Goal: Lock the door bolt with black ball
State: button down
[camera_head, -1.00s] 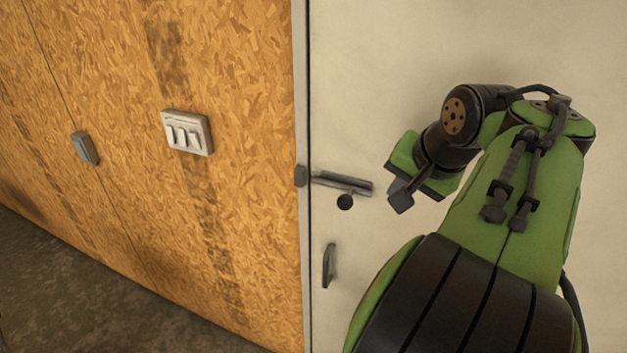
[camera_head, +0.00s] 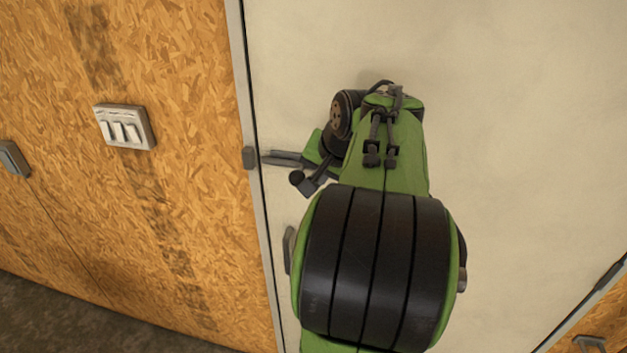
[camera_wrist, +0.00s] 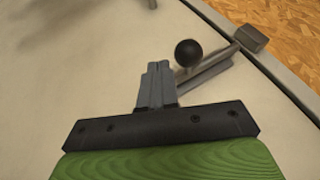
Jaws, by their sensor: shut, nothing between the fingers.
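The door bolt (camera_head: 281,158) is a grey metal bar in a housing on the pale door (camera_head: 480,110). Its black ball (camera_head: 296,178) sticks out just below the bar. In the wrist view the ball (camera_wrist: 188,53) stands in front of the bolt housing (camera_wrist: 205,75). The keeper (camera_head: 250,157) is a dark block on the door frame, left of the bolt. My gripper (camera_head: 311,187) is shut and empty, close to the right of the ball. In the wrist view my closed fingers (camera_wrist: 157,78) point up beside the ball, with a small apparent gap. My arm hides part of the bolt's right end.
A dark door handle (camera_head: 289,249) sits below the bolt. A triple switch plate (camera_head: 124,127) and a smaller grey box (camera_head: 13,158) are on the chipboard wall at left. The door surface above and right is clear.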

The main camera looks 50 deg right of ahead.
jog(key=shift+w+a, duration=0.2)
jog(key=shift+w, duration=0.4)
